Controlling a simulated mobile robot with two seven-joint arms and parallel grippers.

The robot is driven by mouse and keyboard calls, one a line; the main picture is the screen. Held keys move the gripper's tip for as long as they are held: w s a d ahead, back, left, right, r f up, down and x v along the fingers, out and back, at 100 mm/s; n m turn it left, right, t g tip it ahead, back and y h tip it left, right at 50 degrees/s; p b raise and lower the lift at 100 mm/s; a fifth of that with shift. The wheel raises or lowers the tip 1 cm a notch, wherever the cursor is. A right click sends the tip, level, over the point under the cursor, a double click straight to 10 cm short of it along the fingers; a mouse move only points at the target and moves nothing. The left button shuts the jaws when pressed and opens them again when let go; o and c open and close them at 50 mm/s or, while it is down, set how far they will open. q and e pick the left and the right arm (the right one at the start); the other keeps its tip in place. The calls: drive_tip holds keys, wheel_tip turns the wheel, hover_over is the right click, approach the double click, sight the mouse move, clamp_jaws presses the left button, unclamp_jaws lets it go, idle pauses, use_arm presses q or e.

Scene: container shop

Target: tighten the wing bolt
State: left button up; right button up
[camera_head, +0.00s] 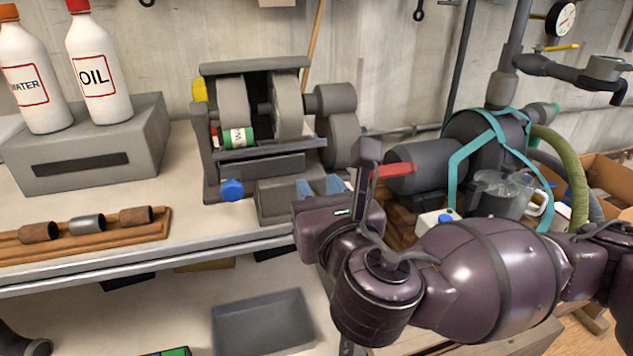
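Two light-blue wing-shaped pieces, which look like the wing bolt (305,188), show at the front right foot of a grey grinder-like machine (257,166). My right gripper (369,152) comes in from the right, just right of these pieces, with its fingers pointing up. A round blue knob (232,190) sits on the machine's front left. My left gripper is out of view.
Water (27,85) and oil (100,75) bottles stand on a grey block (85,150) at the left. A wooden rack (150,228) holds three cylinders at the bench front. A motor with teal straps (457,165) and hoses stands at the right, a grey tray (264,330) below.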

drive_tip(key=shift+s, duration=0.1)
drive_tip(key=shift+c, duration=0.2)
clamp_jaws()
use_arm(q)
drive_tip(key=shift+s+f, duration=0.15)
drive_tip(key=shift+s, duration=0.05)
